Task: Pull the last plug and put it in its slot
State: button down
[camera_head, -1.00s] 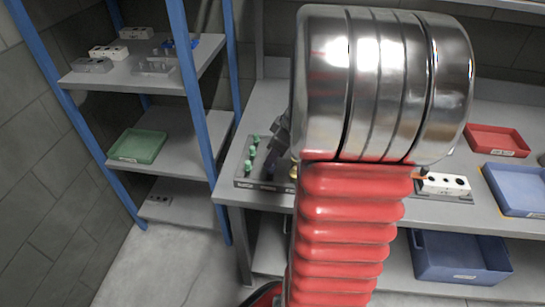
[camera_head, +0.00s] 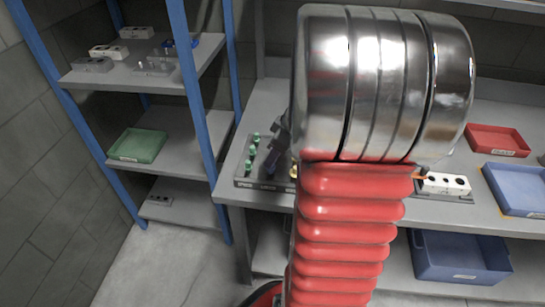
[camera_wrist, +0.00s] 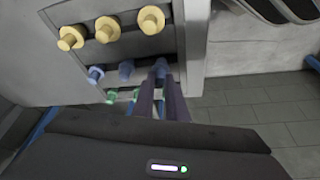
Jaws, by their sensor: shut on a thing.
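A grey tray (camera_head: 241,182) on the workbench holds upright green plugs (camera_head: 251,162) along its left side. In the wrist view it carries a row of yellow plugs (camera_wrist: 107,30), a row of blue plugs (camera_wrist: 95,74) and green plugs (camera_wrist: 111,96). My gripper (camera_wrist: 161,78) has its fingers closed around the right-hand blue plug (camera_wrist: 161,66). Whether that plug is still seated or clear of the tray cannot be told. In the head view my gripper (camera_head: 271,160) shows over the tray, and my arm hides the tray's right part.
A white block with dark holes (camera_head: 443,184) lies on the workbench right of my arm. Red (camera_head: 497,141) and blue trays (camera_head: 517,186) are further right, and a blue bin (camera_head: 460,257) is below. A blue-posted rack at left holds blocks and a green tray (camera_head: 138,146).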

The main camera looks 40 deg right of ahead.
jog(key=shift+f, duration=0.85)
dwell(0.7)
jog(key=c, duration=1.7)
grip_release()
jog(key=shift+r, duration=0.1)
jog(key=v, duration=1.3)
jog(key=shift+s+d+r, duration=0.15)
jog(key=shift+s+r, duration=0.05)
jog(key=shift+r, duration=0.05)
